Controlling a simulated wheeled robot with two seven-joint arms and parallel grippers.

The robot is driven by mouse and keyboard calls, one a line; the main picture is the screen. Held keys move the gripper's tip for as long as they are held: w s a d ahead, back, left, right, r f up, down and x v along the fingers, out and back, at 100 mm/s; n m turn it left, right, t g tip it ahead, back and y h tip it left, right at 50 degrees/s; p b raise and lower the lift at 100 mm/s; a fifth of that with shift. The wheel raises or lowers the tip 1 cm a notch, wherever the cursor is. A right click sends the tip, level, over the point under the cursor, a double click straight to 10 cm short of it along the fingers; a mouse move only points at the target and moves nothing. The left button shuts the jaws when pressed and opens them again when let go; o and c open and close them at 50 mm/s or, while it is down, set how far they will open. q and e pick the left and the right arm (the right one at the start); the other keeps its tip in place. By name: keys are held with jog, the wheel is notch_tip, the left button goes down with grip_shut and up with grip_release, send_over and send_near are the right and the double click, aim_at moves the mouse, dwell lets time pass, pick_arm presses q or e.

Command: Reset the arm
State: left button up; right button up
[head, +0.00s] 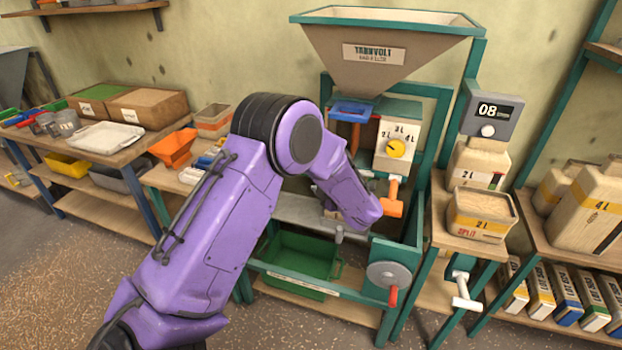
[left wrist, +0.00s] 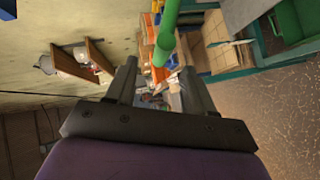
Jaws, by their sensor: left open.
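My left arm (head: 215,215) is purple with a black elbow. The forearm ends near an orange handle (head: 391,197). My left gripper is mostly hidden behind the forearm there. In the left wrist view, the left gripper (left wrist: 160,68) has its two grey fingers apart. I see nothing held. A green post (left wrist: 172,30) shows at the fingertips; I cannot tell how close it is. My right gripper is in neither view.
The machine has a large hopper (head: 387,55), a yellow dial (head: 396,148), a grey wheel with a red knob (head: 388,275) and a green bin (head: 300,262) below. A box marked 2 L (head: 482,212) stands right. A cluttered bench (head: 140,152) stands left. Brown floor is open lower left.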

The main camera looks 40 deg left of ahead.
pick_arm(q)
jog(key=shift+v, duration=1.05)
jog(key=s+d+f+m+t+h, duration=0.2)
jog(key=s+d+f+m+h, duration=0.25)
jog(key=f+m, duration=0.4)
jog(key=s+d+f+m+t+h, duration=0.2)
jog(key=s+d+f+m+h, duration=0.1)
jog(key=s+f+m, duration=0.45)
jog(key=s+d+f+m+g+h, duration=0.1)
jog(key=s+f, duration=0.3)
jog(key=s, duration=0.4)
jog(key=s+d+f+m+g+h, duration=0.1)
jog(key=s+d+f+m+g, duration=0.1)
jog(key=s+f, duration=0.3)
jog(key=s+d+f+m+g+h+b, duration=0.1)
jog(key=s+f+m+g, duration=0.2)
jog(key=s, duration=0.7)
jog(key=shift+s+f, duration=0.4)
jog(key=shift+f, duration=0.35)
